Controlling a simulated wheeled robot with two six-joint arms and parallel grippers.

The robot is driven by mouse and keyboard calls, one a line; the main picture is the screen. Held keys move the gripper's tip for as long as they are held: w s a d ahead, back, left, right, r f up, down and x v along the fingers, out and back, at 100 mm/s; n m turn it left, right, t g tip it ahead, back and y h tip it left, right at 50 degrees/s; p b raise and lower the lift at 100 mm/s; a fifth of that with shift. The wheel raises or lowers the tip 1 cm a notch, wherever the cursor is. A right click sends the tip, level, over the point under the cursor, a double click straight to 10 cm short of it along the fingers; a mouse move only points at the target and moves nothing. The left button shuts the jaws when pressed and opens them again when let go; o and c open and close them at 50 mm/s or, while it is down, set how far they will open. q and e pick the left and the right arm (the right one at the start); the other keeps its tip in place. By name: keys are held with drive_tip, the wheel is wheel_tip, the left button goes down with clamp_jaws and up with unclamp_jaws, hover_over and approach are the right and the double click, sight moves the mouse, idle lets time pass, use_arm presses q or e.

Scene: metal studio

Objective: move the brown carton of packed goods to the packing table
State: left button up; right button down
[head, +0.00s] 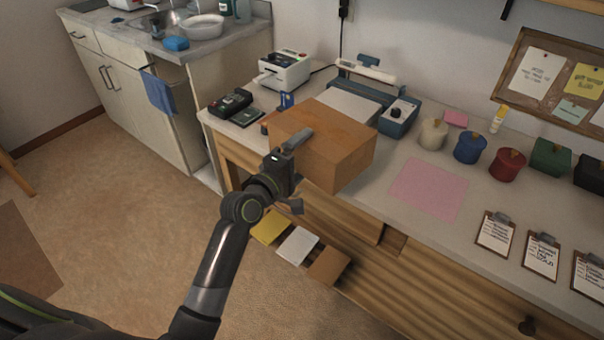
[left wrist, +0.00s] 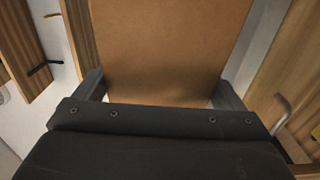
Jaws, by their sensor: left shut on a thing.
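The brown carton (head: 335,145) is a plain closed box at the front edge of the pale-topped packing table (head: 482,190). In the head view its lower front overlaps the table's wooden front. I cannot tell whether it touches the tabletop. My left gripper (head: 294,172) is shut on the carton's near left side, one finger at each edge. In the left wrist view the carton (left wrist: 170,45) fills the upper middle between the two fingers (left wrist: 160,92). Its contents are hidden. My right gripper is not in view.
Behind the carton stand a label printer (head: 285,70) and a blue scale (head: 398,115). A card terminal (head: 230,103) is at the left. A pink sheet (head: 430,188), several lidded jars and clipboards (head: 496,232) lie to the right. A sink counter (head: 110,38) stands at the upper left.

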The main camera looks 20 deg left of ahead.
sight(302, 173)
use_arm(q)
wheel_tip(302, 173, down, 2)
wheel_tip(302, 173, down, 2)
drive_tip(key=shift+f+b, duration=0.25)
drive_tip(key=shift+b, duration=0.6)
drive_tip(key=shift+f, duration=0.3)
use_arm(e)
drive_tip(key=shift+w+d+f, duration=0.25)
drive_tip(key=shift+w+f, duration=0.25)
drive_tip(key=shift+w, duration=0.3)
use_arm(q)
drive_tip(key=o, duration=0.7)
drive_tip(key=shift+f, duration=0.25)
drive_tip(key=shift+o, duration=1.1)
drive_tip(key=shift+r, duration=0.1)
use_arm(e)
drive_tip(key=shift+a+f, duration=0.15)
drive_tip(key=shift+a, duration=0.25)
